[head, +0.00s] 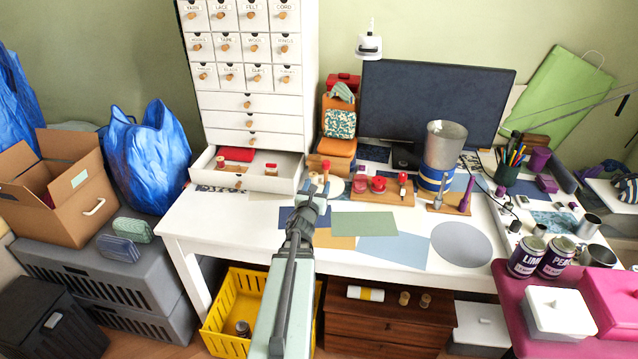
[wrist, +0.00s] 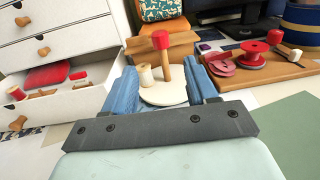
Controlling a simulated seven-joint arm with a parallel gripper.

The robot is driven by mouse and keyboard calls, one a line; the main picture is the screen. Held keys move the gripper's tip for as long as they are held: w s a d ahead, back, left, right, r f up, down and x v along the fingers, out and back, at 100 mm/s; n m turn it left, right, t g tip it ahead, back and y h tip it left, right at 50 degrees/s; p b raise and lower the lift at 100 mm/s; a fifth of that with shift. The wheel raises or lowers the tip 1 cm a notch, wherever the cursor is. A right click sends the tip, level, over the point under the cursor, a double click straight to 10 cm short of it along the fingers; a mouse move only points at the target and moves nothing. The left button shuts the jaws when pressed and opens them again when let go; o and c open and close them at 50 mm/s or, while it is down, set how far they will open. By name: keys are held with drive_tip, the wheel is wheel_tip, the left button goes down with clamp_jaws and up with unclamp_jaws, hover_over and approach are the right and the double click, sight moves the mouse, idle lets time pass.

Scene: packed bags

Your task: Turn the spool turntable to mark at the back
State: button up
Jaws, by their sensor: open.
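The spool turntable (wrist: 176,100) is a small round white disc on the desk. In the wrist view it carries a cream thread spool (wrist: 146,76) at its left and an upright wooden peg with a red top (wrist: 161,40). In the head view the turntable (head: 336,187) is partly hidden by my arm. My gripper (wrist: 160,85) is open, with its blue fingers on either side of the turntable's near part in the wrist view. I cannot tell whether they touch it. In the head view my gripper (head: 313,190) is just in front of it. I cannot make out a mark.
An open drawer (head: 246,175) with spools and red cloth juts out at the left. A wooden board (head: 385,191) with red spools is at the right, near a large metal-and-blue cylinder (head: 440,155). Flat coloured sheets (head: 363,224) cover the desk in front.

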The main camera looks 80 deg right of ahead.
sight(327, 167)
drive_tip(key=s+f+m+g+y, duration=0.1)
drive_tip(key=s+m, duration=0.1)
drive_tip(key=s, duration=0.4)
drive_tip(key=s+f+m+g+y, duration=0.1)
drive_tip(key=s+m, duration=0.1)
drive_tip(key=s, duration=0.4)
drive_tip(key=s+d+f+m+g, duration=0.1)
drive_tip(key=s+f+m, duration=0.1)
drive_tip(key=s, duration=0.4)
drive_tip(key=shift+s+m+y, duration=0.1)
drive_tip(key=shift+m+y, duration=0.2)
drive_tip(key=shift+y, duration=0.1)
drive_tip(key=shift+w+d+f+t, duration=0.25)
drive_tip(key=shift+w+f+t, duration=0.5)
drive_tip(key=shift+w+t, duration=0.25)
drive_tip(key=w+t, duration=0.1)
drive_tip(key=w+n+t, duration=0.2)
drive_tip(key=shift+w+d+r, duration=0.2)
drive_tip(key=shift+w+d, duration=0.05)
drive_tip(key=shift+w, duration=0.15)
drive_tip(key=shift+w+r+n+t+h, duration=0.7)
drive_tip(key=shift+w+r+n+t, duration=2.05)
drive_tip(key=shift+n, duration=2.05)
drive_tip(key=x, duration=0.9)
drive_tip(key=w+x, duration=0.1)
drive_tip(key=x, duration=0.3)
drive_tip(key=shift+w+f, duration=0.15)
drive_tip(key=shift+f, duration=0.1)
